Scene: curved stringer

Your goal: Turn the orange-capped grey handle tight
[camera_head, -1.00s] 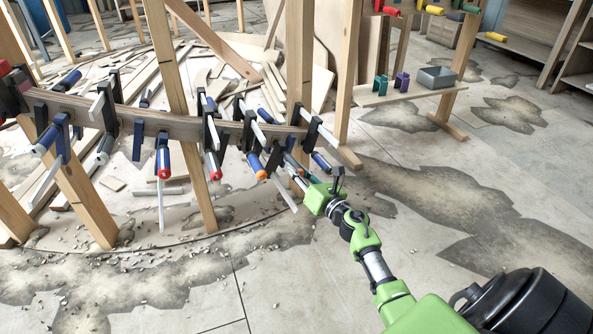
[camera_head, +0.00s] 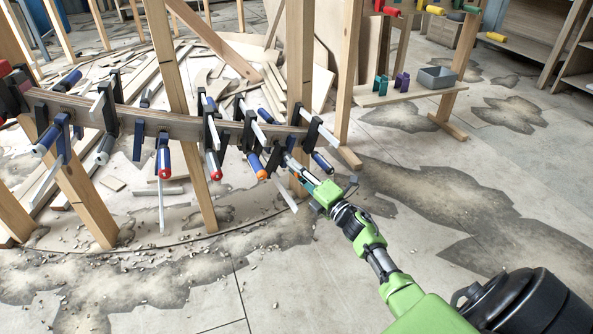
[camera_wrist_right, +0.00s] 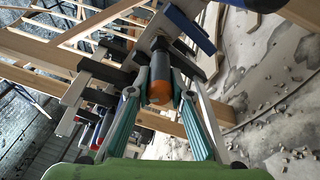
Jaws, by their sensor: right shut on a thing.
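The orange-capped grey handle (camera_wrist_right: 158,72) points toward the camera in the right wrist view, its orange cap (camera_wrist_right: 158,94) nearest. My right gripper (camera_wrist_right: 160,78) is shut on it, with one teal finger along each side. In the head view my right gripper (camera_head: 288,158) reaches in from the lower right to the right end of the curved wooden stringer (camera_head: 185,126). The gripper mostly hides the held handle there. A blue handle with an orange cap (camera_head: 257,166) hangs just left of the gripper. My left gripper is not in view.
Several black clamps with pale bars line the stringer, close beside the gripper. A blue-handled clamp (camera_head: 321,162) sits just right of it. Wooden posts (camera_head: 299,60) stand behind. A rack shelf (camera_head: 410,94) holds a grey box (camera_head: 436,77). The floor at right is clear.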

